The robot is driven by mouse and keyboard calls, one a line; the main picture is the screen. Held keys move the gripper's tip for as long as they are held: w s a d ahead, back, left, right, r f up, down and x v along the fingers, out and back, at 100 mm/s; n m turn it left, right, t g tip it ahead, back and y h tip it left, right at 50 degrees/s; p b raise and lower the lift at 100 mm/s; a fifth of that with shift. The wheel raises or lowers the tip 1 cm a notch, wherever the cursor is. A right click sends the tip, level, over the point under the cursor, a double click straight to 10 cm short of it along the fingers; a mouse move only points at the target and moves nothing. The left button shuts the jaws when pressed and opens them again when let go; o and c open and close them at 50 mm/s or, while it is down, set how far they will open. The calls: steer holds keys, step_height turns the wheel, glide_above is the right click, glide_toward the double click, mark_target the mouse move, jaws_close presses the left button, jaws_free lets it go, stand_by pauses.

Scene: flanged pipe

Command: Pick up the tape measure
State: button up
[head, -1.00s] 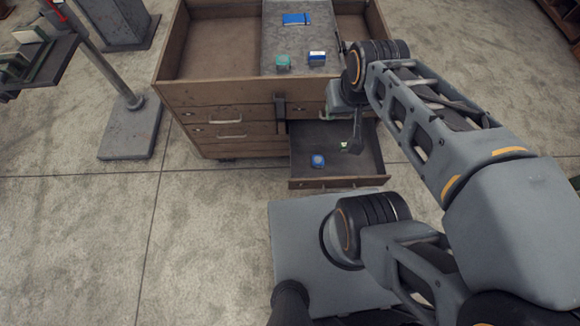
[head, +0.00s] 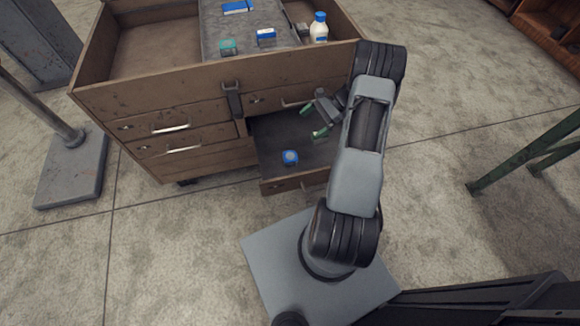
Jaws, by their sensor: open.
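A small blue round-cornered object (head: 290,157), which looks like the tape measure, lies on the floor of the open drawer (head: 262,140), near its front. My gripper (head: 313,122) is open, with its two green-tipped fingers apart and nothing seen between them. It is over the drawer's right part, above and to the right of the blue object in the picture, and apart from it. My arm hides the drawer's right side.
A green metal frame (head: 520,160) stands at right. Concrete floor is open on both sides.

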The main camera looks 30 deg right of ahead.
steer(key=d+f+m+b, duration=0.1)
steer(key=f, duration=0.3)
steer(key=s+d+f+m+t+y, duration=0.1)
steer(key=f, duration=0.2)
steer(key=d+f+m+t+y+b, duration=0.1)
steer(key=f, duration=0.3)
steer(key=shift+s+d+f+m+b, duration=0.2)
steer(key=shift+d+f+m+b, duration=0.05)
steer(key=shift+f+m+b, duration=0.1)
glide_toward(290, 156)
steer(key=a, duration=0.1)
steer(key=a+f+b, duration=0.1)
steer(key=a, duration=0.1)
steer(key=shift+w+f+t, duration=0.15)
steer(key=shift+f+t, duration=0.1)
steer(key=shift+t, duration=0.05)
steer(key=shift+b+x, duration=0.65)
steer(key=shift+x, duration=2.7)
steer(key=c, duration=1.1)
steer(key=shift+c, duration=0.2)
